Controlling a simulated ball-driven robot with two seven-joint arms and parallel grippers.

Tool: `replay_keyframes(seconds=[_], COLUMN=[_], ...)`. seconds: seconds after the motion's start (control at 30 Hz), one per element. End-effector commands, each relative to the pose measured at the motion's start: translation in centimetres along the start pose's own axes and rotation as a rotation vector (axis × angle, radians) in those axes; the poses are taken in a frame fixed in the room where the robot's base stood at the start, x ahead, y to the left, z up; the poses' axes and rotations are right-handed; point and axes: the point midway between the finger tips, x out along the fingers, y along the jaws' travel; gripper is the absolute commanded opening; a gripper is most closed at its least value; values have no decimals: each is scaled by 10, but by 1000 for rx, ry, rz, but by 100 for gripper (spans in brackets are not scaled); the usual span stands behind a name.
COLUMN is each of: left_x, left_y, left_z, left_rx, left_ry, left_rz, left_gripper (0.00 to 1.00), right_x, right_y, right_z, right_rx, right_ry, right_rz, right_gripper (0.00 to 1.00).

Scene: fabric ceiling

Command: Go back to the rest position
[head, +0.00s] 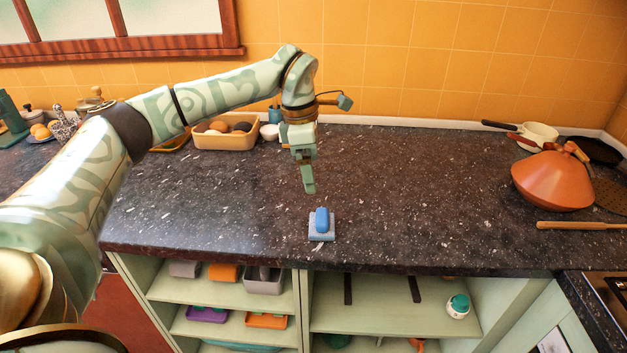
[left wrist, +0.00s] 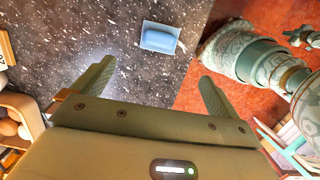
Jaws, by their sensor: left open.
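My left gripper (head: 308,185) hangs above the dark speckled countertop (head: 420,190) in the head view, pointing down. In the left wrist view its two fingers (left wrist: 155,88) are spread apart with nothing between them. A blue sponge-like block (head: 322,220) on a light blue base lies on the counter near its front edge, in front of the gripper and apart from it. The block also shows in the left wrist view (left wrist: 160,38), beyond the fingertips. My right gripper is in neither view.
A tan bin (head: 226,137) with round items stands behind the gripper. An orange conical-lidded pot (head: 553,182), a wooden utensil (head: 580,226) and a cream pan (head: 538,134) are at the right. Open shelves (head: 390,305) lie below the counter. The middle right of the counter is clear.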

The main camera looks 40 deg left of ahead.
Motion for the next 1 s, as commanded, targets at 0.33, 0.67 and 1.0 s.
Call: replay_keyframes(seconds=[0.33, 0.67, 1.0], left_x=[-11, -11, 62], left_y=[0, 0, -86], left_z=[0, 0, 108], left_rx=[-1, -1, 193], left_ry=[1, 1, -363], left_rz=[-2, -1, -147], left_gripper=[98, 98, 98], right_x=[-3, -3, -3], right_y=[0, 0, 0], right_z=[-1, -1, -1], right_rx=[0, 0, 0], right_ry=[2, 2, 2], right_rz=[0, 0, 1], right_gripper=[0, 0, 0])
